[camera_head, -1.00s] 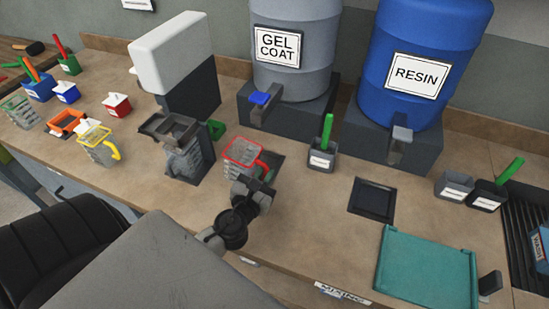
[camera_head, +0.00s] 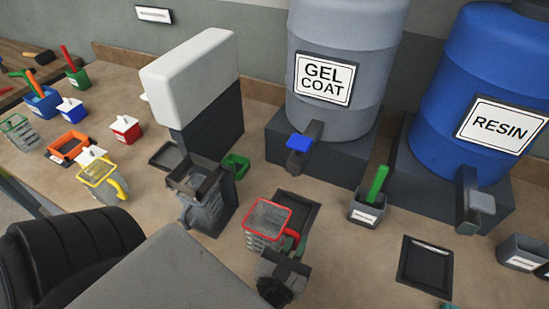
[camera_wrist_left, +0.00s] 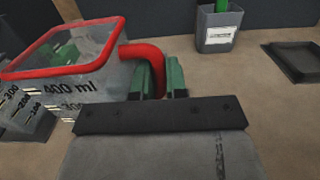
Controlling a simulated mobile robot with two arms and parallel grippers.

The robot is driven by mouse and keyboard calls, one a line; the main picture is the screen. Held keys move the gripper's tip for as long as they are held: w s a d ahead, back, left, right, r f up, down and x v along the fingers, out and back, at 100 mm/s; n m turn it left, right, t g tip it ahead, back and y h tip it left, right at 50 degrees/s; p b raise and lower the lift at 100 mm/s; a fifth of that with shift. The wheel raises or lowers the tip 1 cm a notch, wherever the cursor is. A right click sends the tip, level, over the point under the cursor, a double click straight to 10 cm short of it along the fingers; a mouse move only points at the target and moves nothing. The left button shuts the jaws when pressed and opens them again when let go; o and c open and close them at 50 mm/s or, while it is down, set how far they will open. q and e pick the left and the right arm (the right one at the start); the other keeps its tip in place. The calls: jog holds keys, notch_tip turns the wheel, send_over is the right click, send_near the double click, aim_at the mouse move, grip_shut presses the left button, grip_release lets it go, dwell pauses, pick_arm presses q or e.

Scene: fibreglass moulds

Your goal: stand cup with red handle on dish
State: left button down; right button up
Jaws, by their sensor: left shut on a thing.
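The clear measuring cup with red rim and red handle (camera_head: 265,225) is at the front middle of the bench in the head view. In the left wrist view the cup (camera_wrist_left: 85,75) shows its "400 ml" mark. My left gripper (camera_head: 291,243) is shut on the red handle, its green fingers (camera_wrist_left: 160,80) on either side of it. A dark square dish (camera_head: 302,203) lies just behind and right of the cup, partly hidden by it. Another dark dish (camera_head: 425,268) lies further right. I cannot tell whether the cup touches the bench. My right gripper is not in view.
A cup with a yellow handle (camera_head: 100,180) and several coloured containers stand at left. A dark stand with a white top (camera_head: 192,75) is left of the gel coat barrel (camera_head: 345,60). A grey pot with a green handle (camera_head: 367,208) stands between the two dishes.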

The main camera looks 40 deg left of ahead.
pick_arm(q)
jog(key=shift+w+d+r, duration=0.15)
jog(key=shift+d+r, duration=0.15)
jog(key=shift+d, duration=0.05)
jog(key=shift+s+d+r, duration=0.1)
jog(key=shift+s+d, duration=0.2)
jog(key=shift+d, duration=0.15)
jog(key=shift+a+r+p, duration=0.1)
jog(key=shift+a+p, duration=0.05)
jog(key=shift+p, duration=0.15)
jog(key=shift+p+x, duration=0.3)
jog(key=shift+x, duration=0.55)
jog(key=shift+w, duration=0.25)
jog(key=shift+p+x, duration=0.75)
jog(key=shift+x, duration=1.1)
jog(key=shift+f+p+x, duration=0.15)
jog(key=shift+p+x, duration=0.15)
jog(key=shift+x, duration=1)
jog(key=shift+f+p+x, duration=0.15)
jog(key=shift+p+x, duration=0.15)
jog(key=shift+x, duration=1)
jog(key=shift+a+f+b, duration=0.1)
jog(key=shift+f+b, duration=0.7)
jog(key=shift+f, duration=0.15)
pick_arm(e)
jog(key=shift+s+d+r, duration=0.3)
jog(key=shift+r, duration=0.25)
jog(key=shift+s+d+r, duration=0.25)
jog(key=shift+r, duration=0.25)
